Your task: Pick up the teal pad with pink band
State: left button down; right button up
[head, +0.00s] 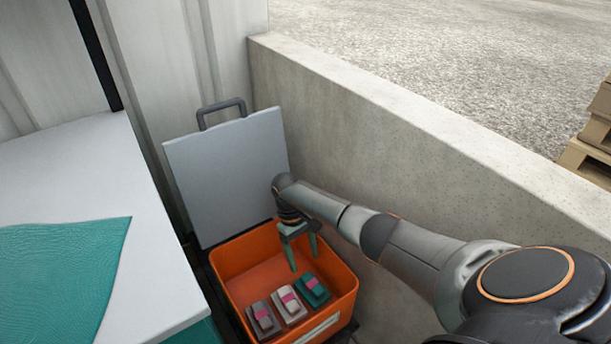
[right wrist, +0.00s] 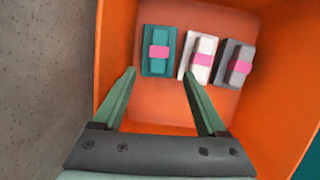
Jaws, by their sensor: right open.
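The teal pad with pink band (head: 313,290) lies on the floor of an orange tote (head: 342,277), rightmost of three pads in the head view. In the right wrist view the teal pad (right wrist: 159,51) is leftmost, ahead of my fingertips. My right gripper (head: 301,252) points down into the tote and is open and empty. In the right wrist view its two green fingers (right wrist: 159,74) are spread apart, with the teal pad beyond the gap between them. My left gripper does not show.
A white pad (head: 289,303) and a grey pad (head: 263,318), each with a pink band, lie beside the teal one. A concrete wall (head: 400,150) runs along the right, and a white table (head: 150,255) stands left.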

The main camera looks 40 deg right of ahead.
aim_at(312, 282)
jog(key=b+x, duration=0.1)
jog(key=x, duration=0.4)
jog(key=b+x, duration=0.1)
jog(key=x, duration=0.1)
jog(key=b+x, duration=0.1)
jog(key=x, duration=0.1)
jog(key=shift+s+d+r, duration=0.15)
jog(key=shift+s, duration=0.15)
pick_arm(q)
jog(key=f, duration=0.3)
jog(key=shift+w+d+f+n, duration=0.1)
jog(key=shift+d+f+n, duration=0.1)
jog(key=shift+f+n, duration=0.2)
pick_arm(e)
jog(key=shift+r, duration=0.1)
jog(key=shift+c, duration=0.3)
grip_shut()
